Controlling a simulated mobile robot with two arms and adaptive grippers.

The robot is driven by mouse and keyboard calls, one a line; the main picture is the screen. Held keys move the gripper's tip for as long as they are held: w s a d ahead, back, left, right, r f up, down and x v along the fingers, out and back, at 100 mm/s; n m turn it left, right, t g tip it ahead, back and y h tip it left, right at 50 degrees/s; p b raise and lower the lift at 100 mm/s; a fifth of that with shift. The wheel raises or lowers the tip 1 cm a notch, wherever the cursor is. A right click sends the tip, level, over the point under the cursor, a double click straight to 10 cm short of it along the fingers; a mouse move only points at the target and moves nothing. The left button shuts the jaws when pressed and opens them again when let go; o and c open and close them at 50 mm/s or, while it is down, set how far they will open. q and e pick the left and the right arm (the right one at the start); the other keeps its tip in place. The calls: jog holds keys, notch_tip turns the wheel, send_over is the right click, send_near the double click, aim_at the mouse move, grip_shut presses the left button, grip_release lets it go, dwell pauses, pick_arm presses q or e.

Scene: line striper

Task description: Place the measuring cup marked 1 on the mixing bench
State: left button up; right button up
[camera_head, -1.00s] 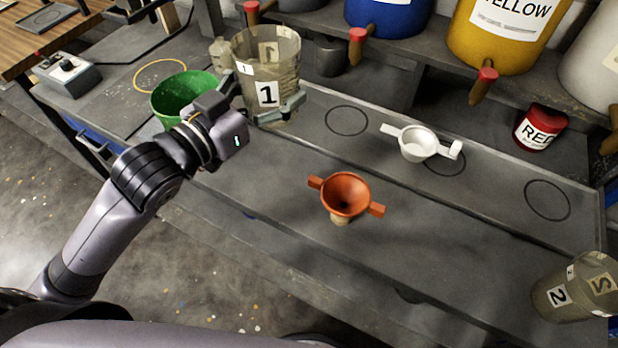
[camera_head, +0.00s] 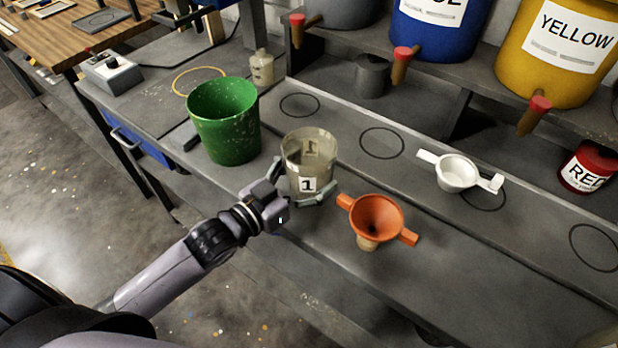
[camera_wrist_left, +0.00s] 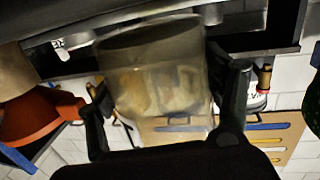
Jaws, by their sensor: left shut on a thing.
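The clear measuring cup marked 1 (camera_head: 309,152) is upright in the head view, between the green bucket and the orange funnel, over the grey bench (camera_head: 345,260). My left gripper (camera_head: 302,190) is shut around its lower sides. I cannot tell whether the cup's base touches the bench. In the left wrist view the cup (camera_wrist_left: 160,75) looks hazy and sits between both fingers (camera_wrist_left: 165,115). My right gripper is not in view.
The green bucket (camera_head: 224,122) stands left of the cup, and the orange funnel (camera_head: 378,217) is close on its right. A white funnel (camera_head: 457,173) and red pot (camera_head: 588,168) are farther right.

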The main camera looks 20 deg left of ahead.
pick_arm(q)
jog(key=shift+f, duration=0.75)
jog(key=shift+f, duration=0.15)
jog(key=o, duration=1.7)
jog(key=shift+s, duration=0.1)
jog(key=shift+r+b+v, duration=0.2)
jog(key=shift+b+v, duration=0.6)
jog(key=shift+v, duration=5.1)
